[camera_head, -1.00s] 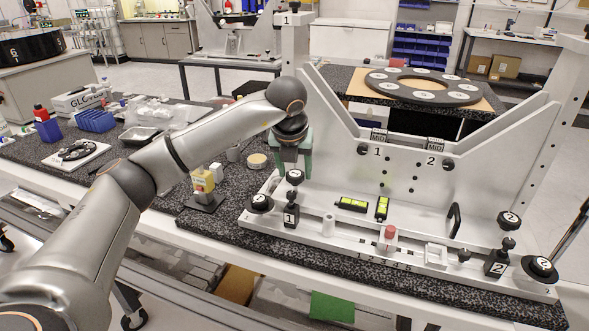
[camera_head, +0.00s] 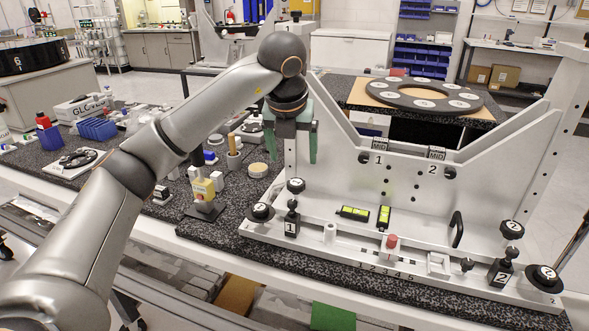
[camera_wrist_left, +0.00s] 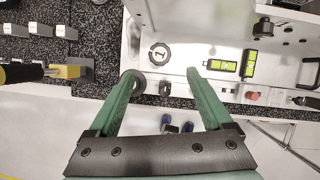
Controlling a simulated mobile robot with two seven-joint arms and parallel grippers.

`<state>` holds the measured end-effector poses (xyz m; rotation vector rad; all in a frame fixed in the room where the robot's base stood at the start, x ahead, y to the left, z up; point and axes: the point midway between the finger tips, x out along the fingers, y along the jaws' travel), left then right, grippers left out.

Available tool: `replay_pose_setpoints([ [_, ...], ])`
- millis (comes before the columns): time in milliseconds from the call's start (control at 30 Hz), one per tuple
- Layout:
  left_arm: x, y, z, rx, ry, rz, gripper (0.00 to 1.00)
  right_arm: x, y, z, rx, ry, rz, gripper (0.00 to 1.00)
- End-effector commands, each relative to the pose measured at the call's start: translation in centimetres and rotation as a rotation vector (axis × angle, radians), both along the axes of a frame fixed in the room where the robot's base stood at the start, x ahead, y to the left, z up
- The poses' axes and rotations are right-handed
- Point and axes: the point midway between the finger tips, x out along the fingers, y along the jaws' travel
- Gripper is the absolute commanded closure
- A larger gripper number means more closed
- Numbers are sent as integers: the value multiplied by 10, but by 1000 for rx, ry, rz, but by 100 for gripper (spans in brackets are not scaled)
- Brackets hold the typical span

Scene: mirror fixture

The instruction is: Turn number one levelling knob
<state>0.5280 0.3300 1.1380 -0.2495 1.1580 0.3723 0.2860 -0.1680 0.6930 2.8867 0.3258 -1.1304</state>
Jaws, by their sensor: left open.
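The grey-white mirror fixture (camera_head: 420,185) stands on a dark speckled slab. At its left end a black disc knob (camera_head: 261,211) sits low at the corner. Beside it a black-topped knob (camera_head: 295,186) stands above a block with a "1" plate (camera_head: 290,228). I cannot tell which is the levelling knob. My left gripper (camera_head: 291,160), with green fingers, is open and empty, pointing down above this end. In the left wrist view, a round face marked "1" (camera_wrist_left: 158,52) lies beyond and between the open fingertips (camera_wrist_left: 163,72). My right gripper is out of view.
Two yellow-green levels (camera_head: 353,212) and a red-topped peg (camera_head: 391,241) are on the base to the right. The upright side plate rises close behind my gripper.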

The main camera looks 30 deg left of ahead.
Motion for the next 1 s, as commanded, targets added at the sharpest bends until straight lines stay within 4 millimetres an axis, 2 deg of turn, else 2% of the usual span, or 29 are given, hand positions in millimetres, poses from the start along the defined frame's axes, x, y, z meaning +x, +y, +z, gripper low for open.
replay_pose_setpoints([
  [100, -6, -4, 18, -1, -2, -2, 16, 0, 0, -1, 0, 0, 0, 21],
  [300, -12, -6, 31, 0, 0, 0, 16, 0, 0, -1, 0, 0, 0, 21],
  [1000, -12, -5, 31, 0, 1, 0, 16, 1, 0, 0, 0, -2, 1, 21],
])
